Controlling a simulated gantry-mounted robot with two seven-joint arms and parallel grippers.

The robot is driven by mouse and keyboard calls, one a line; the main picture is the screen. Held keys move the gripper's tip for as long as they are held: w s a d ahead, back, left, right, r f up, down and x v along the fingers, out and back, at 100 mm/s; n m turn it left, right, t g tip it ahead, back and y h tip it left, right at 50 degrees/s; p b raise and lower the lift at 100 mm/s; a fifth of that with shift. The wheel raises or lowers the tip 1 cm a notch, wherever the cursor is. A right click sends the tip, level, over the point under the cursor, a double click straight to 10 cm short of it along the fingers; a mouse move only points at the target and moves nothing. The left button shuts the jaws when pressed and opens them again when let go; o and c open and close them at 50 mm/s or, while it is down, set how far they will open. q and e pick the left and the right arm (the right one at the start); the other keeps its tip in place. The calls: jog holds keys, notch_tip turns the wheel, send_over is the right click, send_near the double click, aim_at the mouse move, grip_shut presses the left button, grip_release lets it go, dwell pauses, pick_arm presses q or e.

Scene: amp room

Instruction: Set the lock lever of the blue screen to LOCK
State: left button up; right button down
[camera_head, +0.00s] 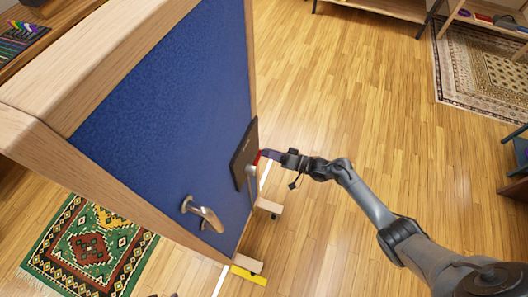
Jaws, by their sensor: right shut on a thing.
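The blue screen (185,95) stands upright in a thick wooden frame, left of centre. A dark plate (241,162) is mounted near its right edge. The lock lever, with a red part (257,158), is at the right side of this plate. My right gripper (264,155) comes in from the right and is shut on the lever. The fingers hide part of it, and I cannot read any LOCK marking. A pale grey bar (251,184) hangs just below the fingertips. My left gripper is out of view.
A metal handle (204,214) sticks out of the screen's lower part. The screen's foot has castors (268,207) and stands near yellow tape (249,275). A green rug (88,246) lies at lower left, a patterned rug (487,70) at upper right. The wooden floor (345,85) between is clear.

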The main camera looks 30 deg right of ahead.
jog(key=shift+f, duration=0.2)
dwell(0.3)
jog(key=c, duration=0.9)
grip_release()
jog(key=shift+w, duration=0.1)
jog(key=shift+o, duration=0.2)
jog(key=shift+d, duration=0.1)
jog(key=p+v, duration=0.1)
jog(key=v, duration=1)
